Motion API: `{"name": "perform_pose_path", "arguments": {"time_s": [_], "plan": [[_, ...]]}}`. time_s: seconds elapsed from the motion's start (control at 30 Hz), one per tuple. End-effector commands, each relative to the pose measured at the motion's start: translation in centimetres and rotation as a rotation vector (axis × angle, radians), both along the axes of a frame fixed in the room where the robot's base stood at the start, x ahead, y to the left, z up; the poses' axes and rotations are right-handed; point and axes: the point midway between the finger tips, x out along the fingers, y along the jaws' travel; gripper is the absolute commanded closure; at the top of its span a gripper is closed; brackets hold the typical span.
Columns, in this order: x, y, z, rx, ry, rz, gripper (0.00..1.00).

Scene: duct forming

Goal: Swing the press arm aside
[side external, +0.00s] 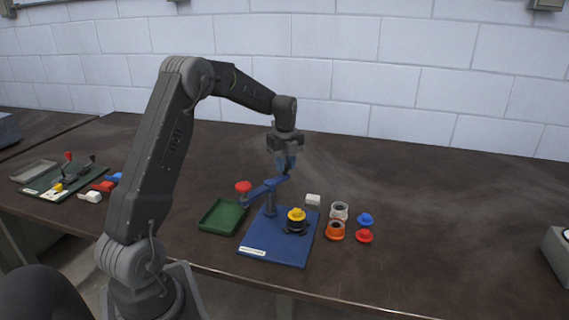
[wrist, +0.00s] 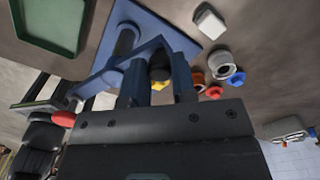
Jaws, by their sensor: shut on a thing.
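In the wrist view the bar (wrist: 112,72) runs to the space between my fingers (wrist: 157,75); the fingers partly hide the grip. A yellow piece (side external: 296,214) sits in a black holder (side external: 296,227) on the plate, to the right of the post and clear of the bar.
A green tray (side external: 222,216) lies left of the plate. A white block (side external: 313,200), a pale ring (side external: 339,211), an orange ring (side external: 335,231), and blue (side external: 365,219) and red (side external: 364,236) caps stand to the right.

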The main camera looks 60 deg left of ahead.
Motion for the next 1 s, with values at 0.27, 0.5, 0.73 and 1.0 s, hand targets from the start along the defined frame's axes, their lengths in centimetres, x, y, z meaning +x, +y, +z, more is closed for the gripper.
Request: {"name": "perform_pose_path", "arguments": {"time_s": [0.27, 0.5, 0.73, 1.0], "plan": [[0.1, -0.2, 0.1, 0.0, -0.002, -0.005, 1.0], [0.1, -0.1, 0.0, 0.0, -0.001, -0.003, 0.52], [0.0, -0.1, 0.0, 0.0, 0.0, -0.002, 0.49], [0.1, 0.0, 2.6, 0.002, -0.004, -0.002, 0.49]]}}
